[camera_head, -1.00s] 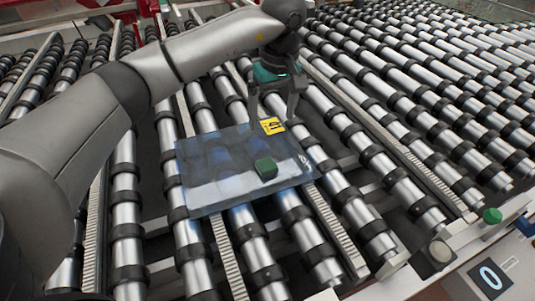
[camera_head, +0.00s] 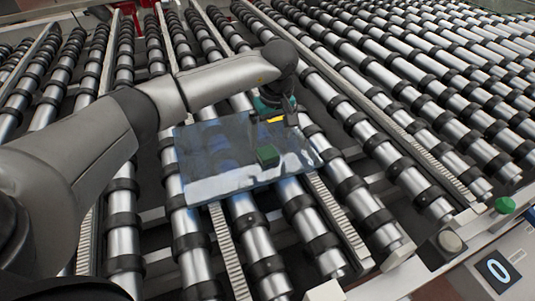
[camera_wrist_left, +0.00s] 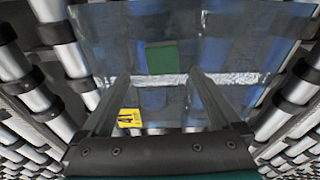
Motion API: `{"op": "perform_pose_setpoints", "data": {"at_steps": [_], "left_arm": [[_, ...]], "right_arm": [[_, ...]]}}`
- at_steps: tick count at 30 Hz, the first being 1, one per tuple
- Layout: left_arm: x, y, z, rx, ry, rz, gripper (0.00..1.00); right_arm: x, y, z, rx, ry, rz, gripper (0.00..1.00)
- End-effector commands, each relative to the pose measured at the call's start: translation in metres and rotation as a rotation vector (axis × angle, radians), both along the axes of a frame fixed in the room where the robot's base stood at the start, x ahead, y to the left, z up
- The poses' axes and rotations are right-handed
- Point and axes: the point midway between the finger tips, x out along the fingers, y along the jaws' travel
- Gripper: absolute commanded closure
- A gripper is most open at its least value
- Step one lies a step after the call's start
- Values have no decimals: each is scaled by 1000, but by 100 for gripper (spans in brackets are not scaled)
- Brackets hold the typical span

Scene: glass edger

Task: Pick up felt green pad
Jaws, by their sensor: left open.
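The green felt pad (camera_head: 267,155) is a small dark green block lying on a glass sheet (camera_head: 215,160). In the left wrist view the pad (camera_wrist_left: 162,58) lies just beyond the fingertips, roughly centred between them. My left gripper (camera_head: 276,113) is at the far edge of the glass, behind the pad and apart from it. Its two fingers (camera_wrist_left: 158,76) are spread with nothing between them but the glass below. My right gripper is not in view.
The glass rests on a roller conveyor (camera_head: 130,230) with black-ringed metal rollers. A yellow label (camera_head: 276,120) sits on the glass near my left gripper, partly covered.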

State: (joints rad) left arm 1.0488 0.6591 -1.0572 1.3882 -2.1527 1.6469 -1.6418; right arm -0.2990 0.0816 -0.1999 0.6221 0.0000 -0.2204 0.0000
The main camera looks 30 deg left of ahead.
Motion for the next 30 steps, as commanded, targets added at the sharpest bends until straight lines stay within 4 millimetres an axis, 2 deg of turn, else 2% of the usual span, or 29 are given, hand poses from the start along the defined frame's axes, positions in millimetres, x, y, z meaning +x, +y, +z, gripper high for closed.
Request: {"op": "perform_pose_setpoints", "data": {"at_steps": [9, 13, 19, 30], "left_arm": [[-2, 5, -42, -1, 2, 2, 3], [-1, 6, -50, -1, 0, 1, 3], [-1, 6, -51, 0, 0, 0, 3], [-1, 6, -50, 0, 0, 0, 43]], "right_arm": [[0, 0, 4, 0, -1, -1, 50], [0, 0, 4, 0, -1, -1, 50], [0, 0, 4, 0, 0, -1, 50], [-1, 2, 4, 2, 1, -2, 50]]}}
